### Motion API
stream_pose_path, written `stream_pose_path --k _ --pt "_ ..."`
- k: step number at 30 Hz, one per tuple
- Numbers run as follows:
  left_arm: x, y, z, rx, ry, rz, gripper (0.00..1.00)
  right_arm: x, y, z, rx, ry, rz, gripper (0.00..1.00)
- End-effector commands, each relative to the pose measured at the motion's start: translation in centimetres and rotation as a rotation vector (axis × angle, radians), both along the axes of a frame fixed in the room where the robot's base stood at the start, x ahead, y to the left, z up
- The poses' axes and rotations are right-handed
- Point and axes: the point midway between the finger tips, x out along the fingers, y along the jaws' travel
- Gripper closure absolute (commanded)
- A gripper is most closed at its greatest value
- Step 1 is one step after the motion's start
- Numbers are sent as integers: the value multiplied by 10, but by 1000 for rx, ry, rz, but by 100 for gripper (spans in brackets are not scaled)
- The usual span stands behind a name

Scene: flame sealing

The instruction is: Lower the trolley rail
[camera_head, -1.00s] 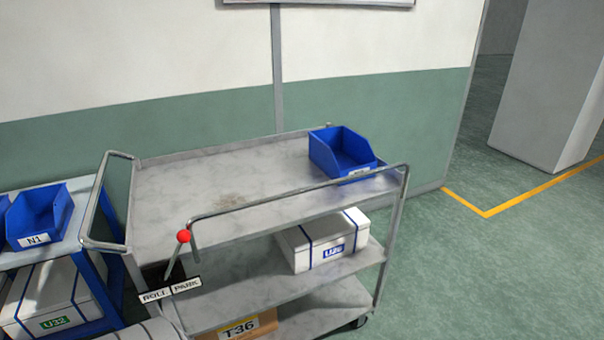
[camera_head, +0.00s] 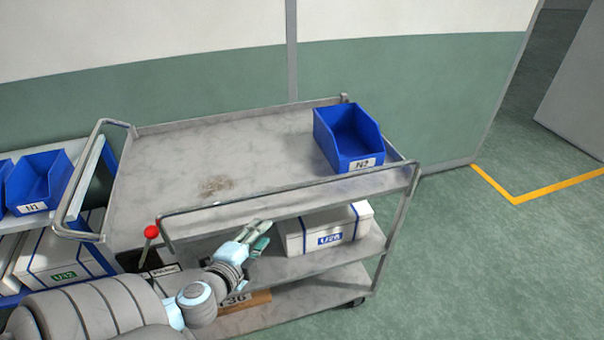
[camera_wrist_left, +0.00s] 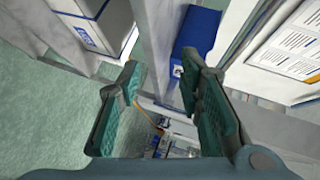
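The grey metal trolley (camera_head: 255,152) stands in the middle of the head view. Its near-side rail (camera_head: 290,189) is up, a bent tube above the top shelf's front edge. A lever with a red knob (camera_head: 151,232) is at its left front corner, above a partly hidden label plate (camera_head: 163,270). My left gripper (camera_head: 264,234) is in front of the trolley, below the rail in the picture, pointing right and up. In the left wrist view its green-padded fingers (camera_wrist_left: 162,66) are apart with nothing gripped; a grey bar shows beyond them. My right gripper is not in view.
A blue bin N2 (camera_head: 347,140) sits on the top shelf's right end. A white box (camera_head: 325,230) is on the middle shelf. A rack with a blue bin N1 (camera_head: 38,182) stands at left. The floor at right (camera_head: 470,250) is clear.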

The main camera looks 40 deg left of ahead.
Motion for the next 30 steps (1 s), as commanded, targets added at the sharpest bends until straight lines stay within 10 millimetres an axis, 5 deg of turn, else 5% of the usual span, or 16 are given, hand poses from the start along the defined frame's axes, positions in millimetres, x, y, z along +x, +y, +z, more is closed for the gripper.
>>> stream_pose_path --k 1,2,5,21,30 --pt "3 -14 37 32 -55 -46 67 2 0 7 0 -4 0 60" --pt "4 -21 54 49 -85 -67 67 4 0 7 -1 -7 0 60" --pt "8 -33 82 76 -140 -102 67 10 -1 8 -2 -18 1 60" --pt "128 -15 66 72 -147 -106 67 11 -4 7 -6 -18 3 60" --pt "148 -12 63 74 -144 -109 67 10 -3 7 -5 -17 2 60"
